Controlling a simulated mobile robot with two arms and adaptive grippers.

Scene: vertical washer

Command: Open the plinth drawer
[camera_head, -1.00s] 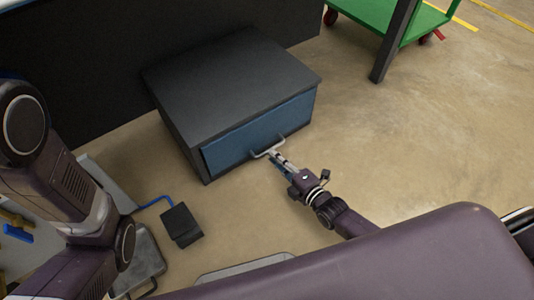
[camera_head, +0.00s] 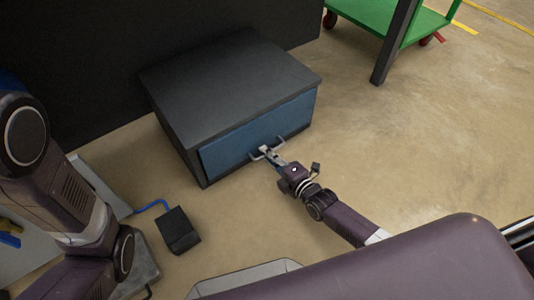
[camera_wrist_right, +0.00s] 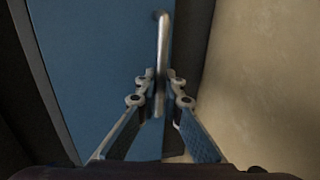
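The plinth drawer is a blue front (camera_head: 245,135) in a dark grey plinth box (camera_head: 225,85) on the floor; it looks flush with the box. A silver bar handle (camera_head: 281,140) sticks out from its front, and it also shows in the right wrist view (camera_wrist_right: 163,40). My right gripper (camera_head: 268,152) is at the handle. In the right wrist view its fingertips (camera_wrist_right: 160,84) are drawn close together, one on each side of the bar, and appear closed on it. My left arm is at the left, with its gripper out of view.
A black pedal box (camera_head: 178,228) with a blue cable lies on the floor left of my right arm. A green cart (camera_head: 385,22) and a dark post (camera_head: 395,45) stand at the upper right. The floor right of the plinth is clear.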

